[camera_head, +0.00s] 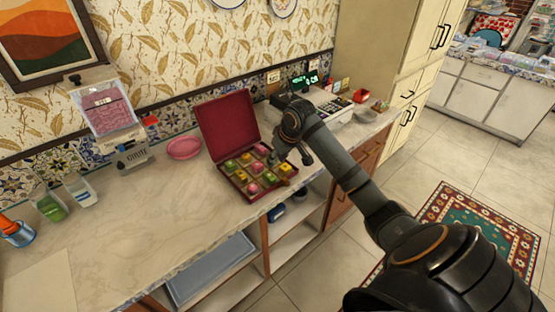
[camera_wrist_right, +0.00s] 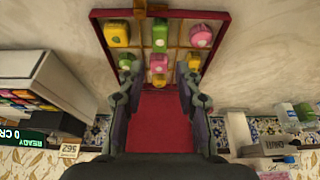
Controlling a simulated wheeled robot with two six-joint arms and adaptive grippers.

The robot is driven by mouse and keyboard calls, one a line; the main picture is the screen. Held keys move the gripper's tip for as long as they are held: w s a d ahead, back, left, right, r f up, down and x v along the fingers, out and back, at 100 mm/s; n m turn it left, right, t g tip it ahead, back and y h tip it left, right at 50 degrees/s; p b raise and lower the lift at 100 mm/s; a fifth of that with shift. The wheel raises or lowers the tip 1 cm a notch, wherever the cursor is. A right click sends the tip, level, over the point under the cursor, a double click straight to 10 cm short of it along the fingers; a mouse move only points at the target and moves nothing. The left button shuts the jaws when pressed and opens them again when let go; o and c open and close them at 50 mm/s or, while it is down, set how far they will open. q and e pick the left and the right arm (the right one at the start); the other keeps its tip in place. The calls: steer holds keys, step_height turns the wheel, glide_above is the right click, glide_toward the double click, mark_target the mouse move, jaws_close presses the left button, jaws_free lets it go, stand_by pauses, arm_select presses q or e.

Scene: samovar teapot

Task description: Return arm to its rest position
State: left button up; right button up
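My right arm reaches across the counter in the head view, with its gripper (camera_head: 293,158) above the right side of the open red box (camera_head: 225,122). The box's raised lid leans back toward the wall, and its compartments hold several small pink, green and yellow sweets (camera_head: 253,188). In the right wrist view my right gripper (camera_wrist_right: 158,82) has its fingers spread apart with nothing visible between them; the box's red lid (camera_wrist_right: 157,118) and sweets (camera_wrist_right: 160,36) show beyond. My left gripper is not in view.
A cash register (camera_head: 333,108) stands close behind the right gripper. A pink dish (camera_head: 184,148) and a dispenser (camera_head: 114,122) stand left of the box.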

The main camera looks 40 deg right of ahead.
stand_by(0.5)
steer(key=s+a+f+n, duration=0.1)
steer(key=s+a+f, duration=0.8)
steer(key=s+f, duration=0.1)
steer(key=s+a+f+m+h, duration=0.1)
steer(key=s+a, duration=0.1)
steer(key=s, duration=0.5)
steer(key=s+a+f, duration=0.2)
steer(key=s, duration=0.5)
steer(key=s+d+f+g, duration=0.1)
steer(key=s+f, duration=0.1)
steer(key=f, duration=1.1)
steer(key=s+d+f+g, duration=0.1)
steer(key=d+f, duration=0.1)
steer(key=f, duration=1.2)
steer(key=s+f+g, duration=0.1)
steer(key=s+f, duration=1.3)
steer(key=s, duration=0.4)
steer(key=shift+d+f, duration=0.25)
steer(key=shift+d, duration=0.05)
